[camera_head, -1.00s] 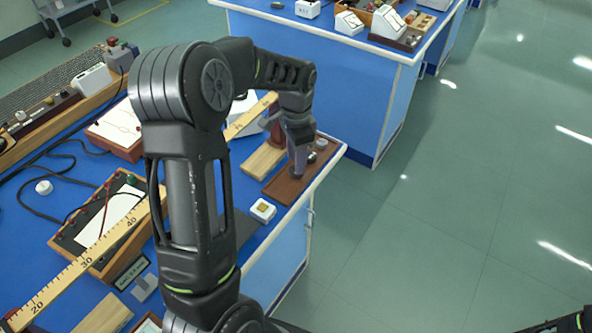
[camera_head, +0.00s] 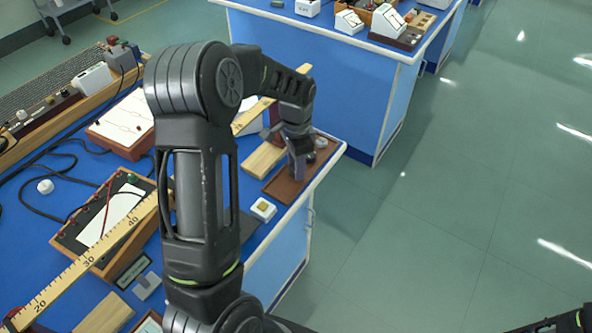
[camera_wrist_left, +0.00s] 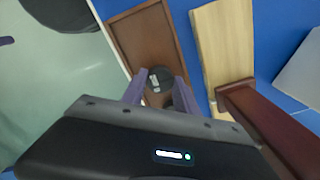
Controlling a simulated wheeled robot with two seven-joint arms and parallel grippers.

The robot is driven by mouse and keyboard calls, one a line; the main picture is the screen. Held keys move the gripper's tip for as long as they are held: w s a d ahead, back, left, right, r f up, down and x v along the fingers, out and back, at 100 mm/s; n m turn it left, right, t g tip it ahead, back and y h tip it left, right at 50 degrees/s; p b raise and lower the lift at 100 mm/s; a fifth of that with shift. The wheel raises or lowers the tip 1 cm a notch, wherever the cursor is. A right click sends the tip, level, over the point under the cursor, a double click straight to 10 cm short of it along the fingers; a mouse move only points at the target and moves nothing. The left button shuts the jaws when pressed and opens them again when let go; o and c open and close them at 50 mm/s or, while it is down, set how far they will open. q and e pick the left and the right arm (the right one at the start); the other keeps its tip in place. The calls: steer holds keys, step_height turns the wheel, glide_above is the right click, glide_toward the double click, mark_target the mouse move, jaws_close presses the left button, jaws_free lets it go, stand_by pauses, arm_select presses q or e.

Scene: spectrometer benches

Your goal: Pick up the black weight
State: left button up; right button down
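The black weight (camera_wrist_left: 160,79) is a small dark round piece with a lighter mark, seen from above in the left wrist view. It is over the brown tray (camera_wrist_left: 146,40), between the two purple-grey fingers of my left gripper (camera_wrist_left: 161,92). The fingers are apart, one on each side of it; I cannot tell whether they touch it. In the head view my left gripper (camera_head: 298,170) points down at the brown tray (camera_head: 283,190) near the bench's right end, and it hides the black weight there. My right gripper is out of view.
A grey weight (camera_head: 321,142) stands at the tray's far end. A wooden block (camera_head: 264,160) lies left of the tray, with a dark red upright (camera_wrist_left: 262,115) close to the gripper. A small white box (camera_head: 263,210) is nearer. The bench edge drops to open floor at right.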

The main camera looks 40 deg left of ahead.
arm_select(q)
jaws_close()
steer(key=shift+r, duration=0.15)
step_height(320, 180, up, 10)
steer(key=b, duration=0.1)
stand_by(0.6)
stand_by(0.5)
